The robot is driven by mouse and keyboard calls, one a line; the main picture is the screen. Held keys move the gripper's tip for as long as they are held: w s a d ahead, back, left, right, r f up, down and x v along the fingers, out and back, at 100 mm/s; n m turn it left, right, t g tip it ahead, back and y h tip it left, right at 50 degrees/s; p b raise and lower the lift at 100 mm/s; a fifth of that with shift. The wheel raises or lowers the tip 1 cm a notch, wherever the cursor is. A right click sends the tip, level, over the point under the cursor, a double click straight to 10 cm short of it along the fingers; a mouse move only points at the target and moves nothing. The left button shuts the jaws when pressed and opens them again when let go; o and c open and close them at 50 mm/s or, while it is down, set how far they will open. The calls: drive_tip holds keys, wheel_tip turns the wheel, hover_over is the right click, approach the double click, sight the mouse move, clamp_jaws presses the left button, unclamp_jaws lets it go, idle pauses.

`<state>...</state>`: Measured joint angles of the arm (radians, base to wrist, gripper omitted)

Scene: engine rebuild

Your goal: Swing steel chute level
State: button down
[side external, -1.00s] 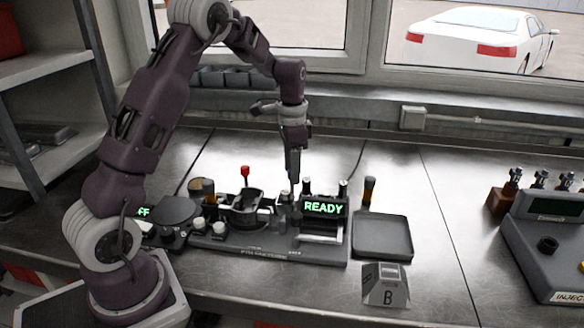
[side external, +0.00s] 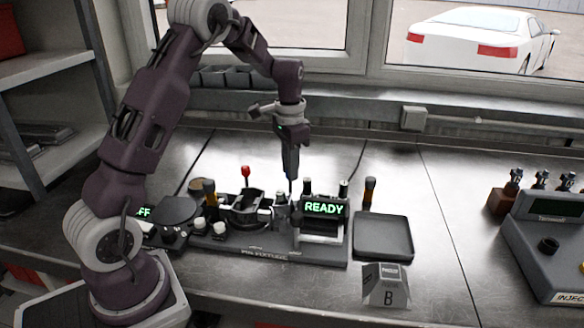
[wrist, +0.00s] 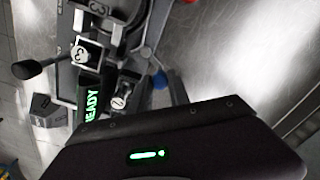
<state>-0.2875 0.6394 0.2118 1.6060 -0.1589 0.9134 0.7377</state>
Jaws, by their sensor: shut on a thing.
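My gripper (side external: 291,184) points straight down over the pin fixture (side external: 258,250), just left of the lit READY display (side external: 324,207). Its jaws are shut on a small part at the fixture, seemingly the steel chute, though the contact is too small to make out. The chute's tilt cannot be read.
A red-topped lever (side external: 245,172) and several short posts stand close around the gripper. A grey injector stand (side external: 545,240) is farther right. Bare bench lies between.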

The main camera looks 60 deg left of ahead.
drive_tip(key=n, duration=0.1)
drive_tip(key=a+n, duration=0.1)
drive_tip(key=shift+s+n, duration=0.2)
drive_tip(key=shift+n, duration=0.2)
drive_tip(key=shift+s+a+n, duration=0.3)
drive_tip(key=shift+s+n, duration=0.2)
drive_tip(key=shift+n, duration=1.25)
drive_tip(key=shift+s+a+n, duration=0.25)
drive_tip(key=shift+s+n, duration=0.2)
drive_tip(key=shift+n, duration=1.35)
drive_tip(key=shift+s+a+n, duration=0.3)
drive_tip(key=shift+s+n, duration=0.2)
drive_tip(key=shift+n, duration=1.25)
drive_tip(key=shift+s, duration=0.1)
drive_tip(key=c, duration=1.2)
unclamp_jaws()
drive_tip(key=shift+c, duration=0.2)
drive_tip(key=shift+r, duration=0.1)
